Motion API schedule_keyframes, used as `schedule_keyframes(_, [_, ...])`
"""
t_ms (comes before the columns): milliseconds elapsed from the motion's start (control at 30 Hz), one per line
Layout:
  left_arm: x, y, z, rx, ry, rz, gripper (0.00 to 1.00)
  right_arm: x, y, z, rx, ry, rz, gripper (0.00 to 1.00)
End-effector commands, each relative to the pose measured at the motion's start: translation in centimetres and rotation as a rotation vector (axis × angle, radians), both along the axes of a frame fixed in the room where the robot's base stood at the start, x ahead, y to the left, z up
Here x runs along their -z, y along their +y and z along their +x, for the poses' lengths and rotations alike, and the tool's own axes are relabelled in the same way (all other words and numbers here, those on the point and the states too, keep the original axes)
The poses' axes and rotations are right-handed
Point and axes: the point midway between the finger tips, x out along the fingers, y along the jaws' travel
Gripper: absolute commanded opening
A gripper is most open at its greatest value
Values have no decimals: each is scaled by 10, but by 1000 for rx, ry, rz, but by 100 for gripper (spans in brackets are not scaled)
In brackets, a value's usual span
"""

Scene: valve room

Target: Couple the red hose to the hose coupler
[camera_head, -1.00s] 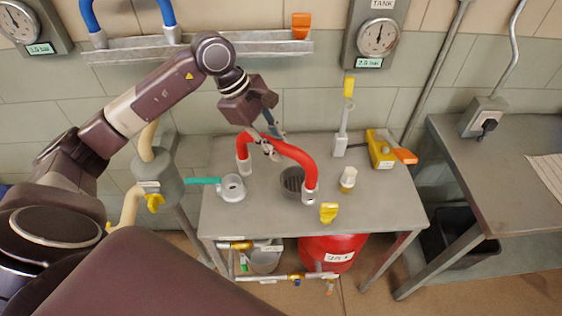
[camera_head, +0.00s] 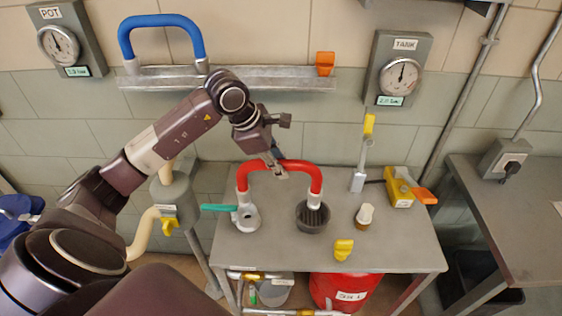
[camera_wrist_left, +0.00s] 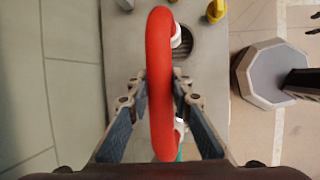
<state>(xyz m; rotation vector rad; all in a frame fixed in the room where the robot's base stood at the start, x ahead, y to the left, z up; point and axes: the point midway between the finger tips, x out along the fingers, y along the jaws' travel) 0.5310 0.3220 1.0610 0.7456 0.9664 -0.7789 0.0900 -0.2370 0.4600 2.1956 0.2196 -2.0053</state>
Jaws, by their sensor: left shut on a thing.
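The red hose (camera_head: 300,168) is a stiff arch with pale metal ends. My left gripper (camera_head: 278,172) is shut on the arch near its top; in the left wrist view the hose (camera_wrist_left: 159,70) runs between the two fingers (camera_wrist_left: 160,97). The hose's left end overlaps a round grey fitting with a teal lever (camera_head: 246,217), apparently the hose coupler. Its right end appears over the dark grated drain cup (camera_head: 313,218). I cannot tell whether the left end touches the fitting or hangs above it. My right gripper is not in view.
The metal table (camera_head: 290,249) also bears a small capped bottle (camera_head: 364,216), a yellow knob (camera_head: 343,249), an upright yellow-tipped lever (camera_head: 362,160) and a yellow box with an orange handle (camera_head: 400,188). A blue hose (camera_head: 160,20) sits on the wall rack (camera_head: 270,78).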

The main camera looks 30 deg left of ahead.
Motion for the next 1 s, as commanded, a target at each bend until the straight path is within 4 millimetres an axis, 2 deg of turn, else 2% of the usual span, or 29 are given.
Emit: schedule_keyframes(1000, [-3, -1, 1, 2, -4, -1, 0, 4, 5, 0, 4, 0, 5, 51])
